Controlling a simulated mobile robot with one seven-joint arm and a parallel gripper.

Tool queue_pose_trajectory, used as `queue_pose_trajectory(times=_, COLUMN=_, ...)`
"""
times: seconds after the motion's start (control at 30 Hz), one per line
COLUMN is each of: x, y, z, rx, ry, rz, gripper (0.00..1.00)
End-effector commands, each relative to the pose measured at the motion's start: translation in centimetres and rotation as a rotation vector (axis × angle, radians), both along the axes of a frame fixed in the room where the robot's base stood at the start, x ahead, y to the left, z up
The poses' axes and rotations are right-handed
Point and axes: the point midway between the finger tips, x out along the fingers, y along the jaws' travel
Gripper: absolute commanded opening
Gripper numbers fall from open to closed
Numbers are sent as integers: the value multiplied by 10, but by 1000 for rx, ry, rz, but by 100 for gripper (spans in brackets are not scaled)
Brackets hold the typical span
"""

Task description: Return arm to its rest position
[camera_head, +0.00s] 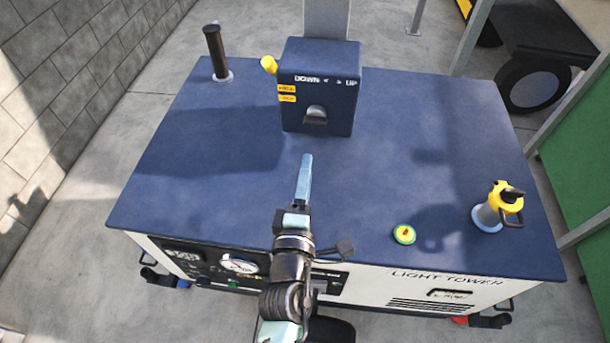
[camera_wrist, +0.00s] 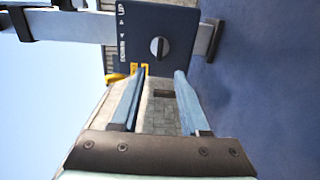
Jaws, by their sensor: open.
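My arm reaches up from the bottom middle of the head view. My gripper (camera_head: 304,178) is over the front middle of the light tower's blue top, pointing at the winch-like blue box (camera_head: 345,110) marked DOWN and UP. In the wrist view, my gripper (camera_wrist: 156,80) has its two fingers apart with nothing between them. The blue box (camera_wrist: 165,45) with its round knob shows beyond the fingertips, apart from them. The light tower cabinet (camera_head: 190,140) has a blue top and a pale front.
On the top are a dark upright pipe (camera_head: 217,55), a green-yellow button (camera_head: 404,234) and a yellow-capped filler (camera_head: 498,208). A gauge panel (camera_head: 240,264) is on the front. A block wall (camera_head: 70,80) stands left. A wheel (camera_head: 532,86) and green panel (camera_head: 580,155) are right.

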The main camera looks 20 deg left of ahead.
Motion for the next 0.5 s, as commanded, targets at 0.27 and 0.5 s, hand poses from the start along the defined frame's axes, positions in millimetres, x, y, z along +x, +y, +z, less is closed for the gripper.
queue_pose_trajectory(times=0.27, x=-11, y=-3, z=0, rx=-2, ry=-1, rz=1, gripper=45)
queue_pose_trajectory(times=0.5, x=-11, y=-3, z=0, rx=-2, ry=-1, rz=1, gripper=45)
